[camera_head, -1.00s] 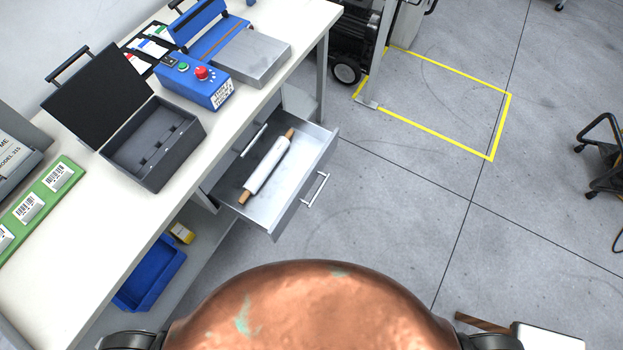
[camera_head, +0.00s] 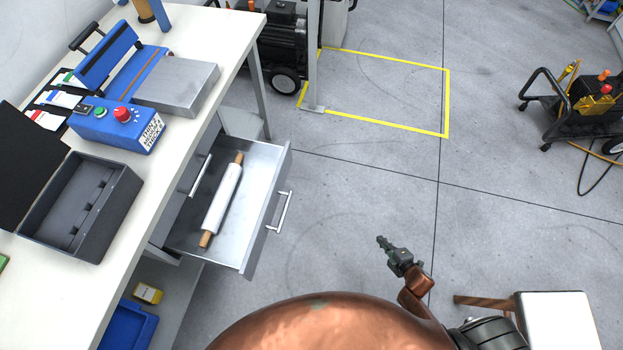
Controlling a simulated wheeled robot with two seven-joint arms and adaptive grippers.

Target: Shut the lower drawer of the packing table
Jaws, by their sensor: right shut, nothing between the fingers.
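The lower drawer (camera_head: 259,226) of the packing table (camera_head: 203,104) stands pulled out, with a bar handle (camera_head: 280,212) on its front. A white roll with wooden ends (camera_head: 222,199) lies inside it. Another drawer handle (camera_head: 200,175) shows above and behind it, under the tabletop. My right gripper (camera_head: 385,246) is shut and empty over the floor, to the right of the drawer and apart from it. My left gripper is not in view.
On the table are an open dark case (camera_head: 80,208), a blue sealing machine (camera_head: 118,127) and a metal plate (camera_head: 177,85). A blue bin (camera_head: 128,327) sits on the lower shelf. A white-topped stool (camera_head: 556,322) stands at lower right. Floor right of the drawer is clear.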

